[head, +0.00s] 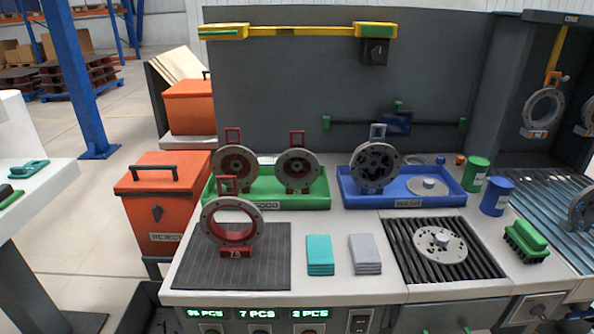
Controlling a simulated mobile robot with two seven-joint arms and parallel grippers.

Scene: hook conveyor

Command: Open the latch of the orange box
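An orange box (142,235) stands at the left end of the workbench. Its lid (160,170) is down and has a black handle (152,173) on top. A dark latch (157,213) sits on the upper front face, above a white label reading REJECT (165,237). The latch is too small to tell how it is set. A second orange box (189,108) with a lid stands behind on a pale stand; no latch shows on it. Neither of my grippers is in view.
The workbench (330,235) holds a ring part on a dark mat (262,268), a green tray (265,204), a blue tray (440,200) and a black grate (480,262). A white table (45,205) is at the left. Open floor (95,240) lies between it and the box.

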